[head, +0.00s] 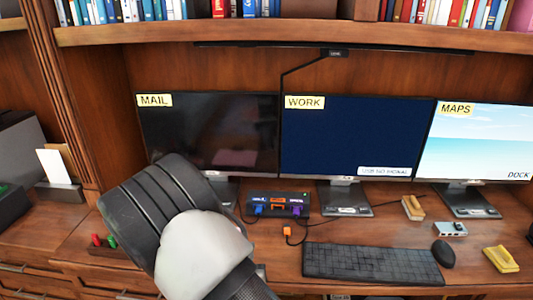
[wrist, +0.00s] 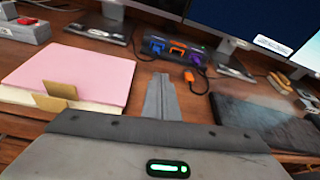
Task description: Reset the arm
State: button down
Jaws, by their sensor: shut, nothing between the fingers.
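My gripper (wrist: 160,92) shows in the wrist view with its two fingers together and nothing between them. It points over the desk toward a dark hub (wrist: 178,50) with blue, orange and purple plugs, apart from it. In the head view my arm is raised in front of the desk at the lower left and covers part of the desk and the MAIL monitor's base. The gripper's fingers cannot be made out there.
Three monitors stand at the back: MAIL (head: 210,135), WORK (head: 355,140) and MAPS (head: 480,145). A keyboard (head: 372,264), mouse (head: 443,253) and loose orange plug (head: 287,231) lie on the desk. A pink book (wrist: 75,72) lies left of my gripper. A bookshelf (head: 300,33) overhangs.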

jog(key=d+r+m+g+h, duration=0.2)
jog(key=d+r+m+h, duration=0.3)
jog(key=d, duration=0.4)
jog(key=d+r+m+g+h, duration=0.2)
jog(key=d+r+m+h, duration=0.1)
jog(key=d+r+m, duration=0.5)
jog(key=s+d+r+m+g+y, duration=0.1)
jog(key=s+d+r+m+g, duration=0.25)
jog(key=s+d+m, duration=0.3)
jog(key=s+d+r+m+g+y, duration=0.1)
jog(key=s+d+r+m+g, duration=0.1)
jog(key=s+d+m+g, duration=0.45)
jog(key=s+a+r+m+t+y, duration=0.5)
jog(key=s+a+r+m+y, duration=0.35)
jog(key=s+m, duration=0.25)
notch_tip(320, 180, up, 14)
jog(key=p, duration=1.3)
jog(key=shift+w+a+f+h+p, duration=0.25)
jog(key=shift+h+p, duration=0.1)
jog(key=shift+h, duration=0.1)
